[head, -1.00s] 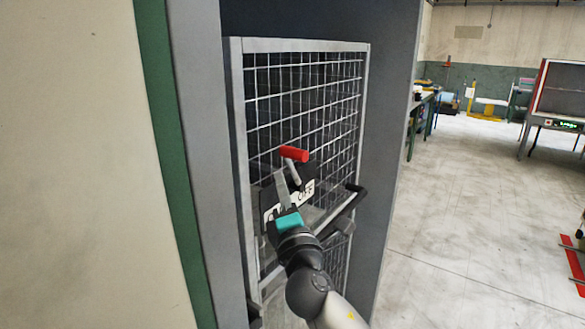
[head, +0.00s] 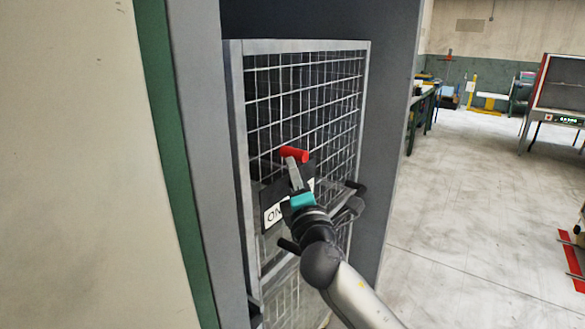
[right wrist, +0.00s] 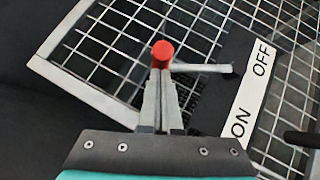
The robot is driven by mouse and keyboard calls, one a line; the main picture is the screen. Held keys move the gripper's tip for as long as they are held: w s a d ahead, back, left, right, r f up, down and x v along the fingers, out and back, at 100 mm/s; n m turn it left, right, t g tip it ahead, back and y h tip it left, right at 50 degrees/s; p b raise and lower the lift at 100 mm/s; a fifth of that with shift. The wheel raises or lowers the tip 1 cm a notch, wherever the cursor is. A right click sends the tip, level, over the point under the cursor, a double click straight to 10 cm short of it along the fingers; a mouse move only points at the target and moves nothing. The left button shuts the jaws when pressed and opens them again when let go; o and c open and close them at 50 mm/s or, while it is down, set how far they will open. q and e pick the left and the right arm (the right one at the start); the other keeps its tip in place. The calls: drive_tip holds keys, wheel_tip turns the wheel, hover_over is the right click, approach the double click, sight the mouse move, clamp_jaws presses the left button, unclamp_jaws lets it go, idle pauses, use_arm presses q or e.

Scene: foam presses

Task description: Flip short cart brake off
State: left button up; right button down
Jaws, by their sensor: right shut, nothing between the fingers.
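The brake lever has a red grip (head: 295,154) and a thin grey rod, on the mesh front of the cart. In the right wrist view the red grip (right wrist: 162,52) is at the fingertips, and the rod (right wrist: 205,68) runs right to a dark plate. The plate's white label (right wrist: 249,95) reads ON low and OFF high; in the head view my gripper hides part of the label (head: 273,213). My right gripper (head: 293,165) is shut and empty, its tips right beside the red grip; contact is unclear. My left gripper is not in view.
The cart's metal mesh frame (head: 300,45) stands in a grey bay with a wall (head: 390,130) at its right. A black push handle (head: 355,187) sticks out near my right wrist. The floor (head: 480,220) to the right is largely clear.

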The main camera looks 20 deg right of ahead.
sight(301, 154)
drive_tip(key=shift+w+d+r+m+g+h+p, duration=0.35)
drive_tip(key=shift+d+r+m+g+p, duration=0.3)
drive_tip(key=shift+p, duration=1)
drive_tip(key=shift+w+d+r+m+g+h+p, duration=0.15)
drive_tip(key=shift+w+d+r+m+g+p, duration=0.4)
drive_tip(key=shift+p, duration=1.05)
drive_tip(key=shift+w+d+r+p, duration=0.35)
drive_tip(key=shift+r+p, duration=0.1)
drive_tip(key=shift+p, duration=0.25)
drive_tip(key=w+d, duration=0.6)
drive_tip(key=d, duration=0.1)
drive_tip(key=shift+d+r, duration=0.25)
drive_tip(key=shift+d, duration=0.1)
